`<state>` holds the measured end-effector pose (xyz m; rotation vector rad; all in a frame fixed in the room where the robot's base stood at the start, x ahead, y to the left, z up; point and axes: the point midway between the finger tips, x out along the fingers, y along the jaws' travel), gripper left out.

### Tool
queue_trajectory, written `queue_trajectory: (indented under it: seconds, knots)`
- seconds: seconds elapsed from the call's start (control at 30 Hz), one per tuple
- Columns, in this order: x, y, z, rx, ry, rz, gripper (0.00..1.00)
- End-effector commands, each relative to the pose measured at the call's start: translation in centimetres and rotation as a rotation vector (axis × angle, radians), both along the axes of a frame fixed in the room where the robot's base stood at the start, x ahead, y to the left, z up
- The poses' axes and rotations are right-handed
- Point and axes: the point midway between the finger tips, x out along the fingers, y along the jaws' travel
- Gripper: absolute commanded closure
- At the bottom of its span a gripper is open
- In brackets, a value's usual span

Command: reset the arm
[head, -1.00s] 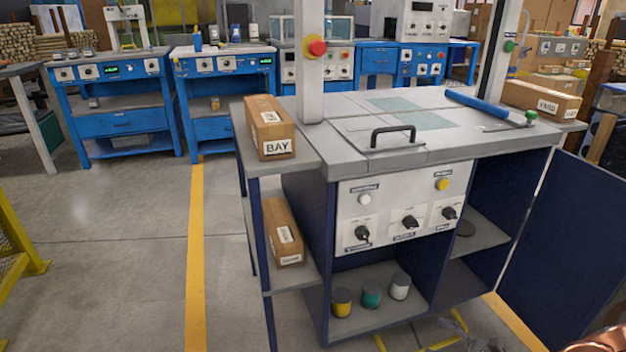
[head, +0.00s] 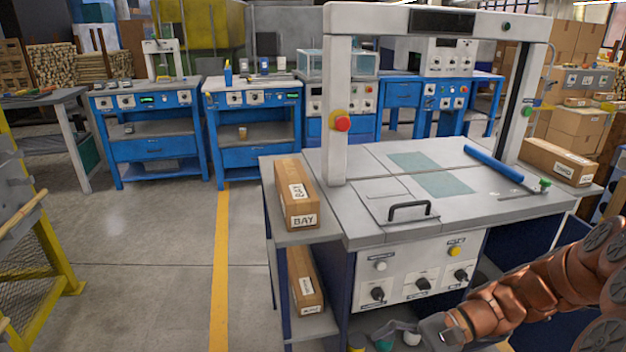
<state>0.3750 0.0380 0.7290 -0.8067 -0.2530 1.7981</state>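My copper-coloured arm (head: 560,285) reaches in from the lower right of the head view, in front of the workbench (head: 360,225). The gripper's fingers are not clear there; grey shapes at the bottom edge overlap the jars on the lower shelf. I cannot tell whether the gripper is open or shut, or whether it holds anything.
A BAY carton (head: 297,200) and a lower carton (head: 304,281) stand on the left side shelves. Another carton (head: 558,161) is at the right. A black handle (head: 409,209) and blue bar (head: 493,163) are on the bench top.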

Motion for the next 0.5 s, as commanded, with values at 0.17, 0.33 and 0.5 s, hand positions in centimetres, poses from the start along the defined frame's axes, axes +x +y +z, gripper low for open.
queue_trajectory:
  seconds: [0.17, 0.33, 0.5]
  knots:
    - [-3.1, 1.7, 4.9, -0.120, -0.061, 0.145, 0.18]
    - [-5.9, 2.4, 8.4, -0.235, -0.118, 0.267, 0.18]
    - [-8.7, 2.6, 11.7, -0.351, -0.177, 0.378, 0.18]
